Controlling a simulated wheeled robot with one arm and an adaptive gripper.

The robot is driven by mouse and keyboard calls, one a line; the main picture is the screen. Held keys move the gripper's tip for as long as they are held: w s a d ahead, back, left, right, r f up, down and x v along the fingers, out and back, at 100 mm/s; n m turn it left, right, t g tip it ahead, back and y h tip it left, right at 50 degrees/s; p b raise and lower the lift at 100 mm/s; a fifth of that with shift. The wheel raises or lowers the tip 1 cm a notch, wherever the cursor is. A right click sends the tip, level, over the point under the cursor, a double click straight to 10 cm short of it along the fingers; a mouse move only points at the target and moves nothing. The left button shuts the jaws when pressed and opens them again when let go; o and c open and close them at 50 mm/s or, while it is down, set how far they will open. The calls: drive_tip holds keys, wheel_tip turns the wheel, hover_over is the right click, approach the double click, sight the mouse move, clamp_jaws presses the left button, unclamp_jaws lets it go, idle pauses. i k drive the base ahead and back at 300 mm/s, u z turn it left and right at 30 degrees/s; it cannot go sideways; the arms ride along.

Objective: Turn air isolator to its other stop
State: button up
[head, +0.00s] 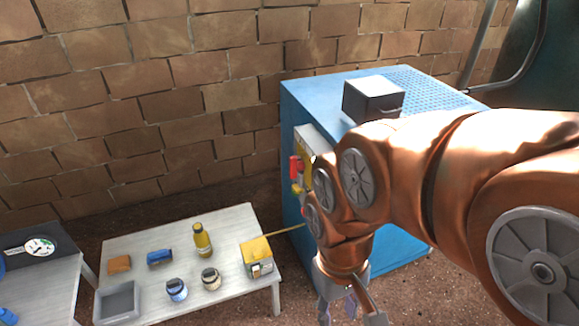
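A red handle (294,168) with a yellow part below it sits on the front of the blue cabinet (291,130), by a grey and yellow panel (304,143). It looks like the air isolator, but my arm partly covers this area and I cannot tell which stop it is at. My gripper (349,311) points down at the bottom of the head view, below and to the right of the handle and apart from it. Its fingers are spread, with nothing visible between them. The fingertips are partly cut off by the frame edge.
A pale table (150,243) at left holds a yellow box (257,251), a yellow bottle (202,241), two jars, a blue item, an orange block and a grey tray (117,301). A dark box (372,99) stands on the cabinet. A brick wall is behind.

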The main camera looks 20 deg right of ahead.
sight(296, 164)
drive_tip(key=u, duration=0.75)
drive_tip(key=i, duration=0.5)
drive_tip(key=u, duration=0.85)
